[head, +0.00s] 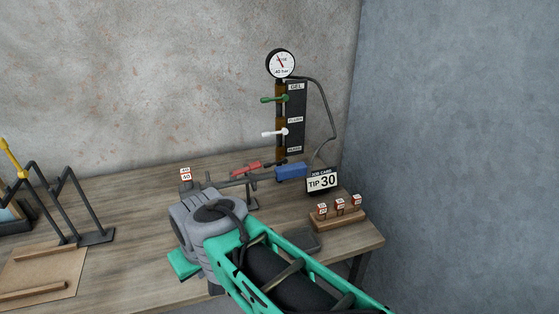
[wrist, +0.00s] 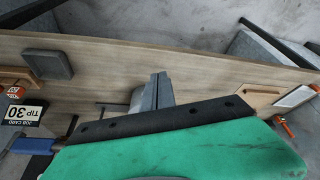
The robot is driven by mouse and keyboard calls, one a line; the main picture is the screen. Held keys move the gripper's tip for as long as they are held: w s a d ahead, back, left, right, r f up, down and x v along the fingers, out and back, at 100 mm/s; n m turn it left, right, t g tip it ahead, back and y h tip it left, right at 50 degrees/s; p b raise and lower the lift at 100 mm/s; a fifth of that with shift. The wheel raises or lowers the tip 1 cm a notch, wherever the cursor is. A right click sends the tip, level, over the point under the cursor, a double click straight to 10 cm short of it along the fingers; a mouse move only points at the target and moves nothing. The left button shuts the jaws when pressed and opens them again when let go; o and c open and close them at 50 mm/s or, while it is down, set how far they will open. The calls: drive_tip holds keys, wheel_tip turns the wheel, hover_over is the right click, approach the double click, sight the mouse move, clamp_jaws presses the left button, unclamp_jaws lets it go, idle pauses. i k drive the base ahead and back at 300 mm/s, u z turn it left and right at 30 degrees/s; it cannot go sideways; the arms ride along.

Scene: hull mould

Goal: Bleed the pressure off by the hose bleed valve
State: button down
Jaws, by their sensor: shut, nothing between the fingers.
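A dark panel (head: 295,120) stands at the back of the bench with a green lever (head: 274,99) and a white lever (head: 274,133). Its labels are small; the top one seems to read GEL. A round gauge (head: 281,64) tops it, its needle left of upright. A dark hose (head: 328,100) loops down its right side. A red fitting (head: 246,168) and a blue block (head: 291,171) lie at its foot. I cannot tell which part is the bleed valve. My gripper (wrist: 158,88) is shut and empty over the bench in the wrist view; my arm hides its fingertips in the head view.
A job card reading TIP 30 (head: 321,182) stands right of the blue block. A wooden holder (head: 340,218) with small tagged pieces is near the bench's right end. A dark frame (head: 70,205) and a board (head: 45,272) are at left. The wall is close behind.

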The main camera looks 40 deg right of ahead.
sight(284, 160)
drive_tip(key=z, duration=1)
drive_tip(key=k, duration=0.9)
drive_tip(key=u, duration=0.7)
drive_tip(key=i, duration=1)
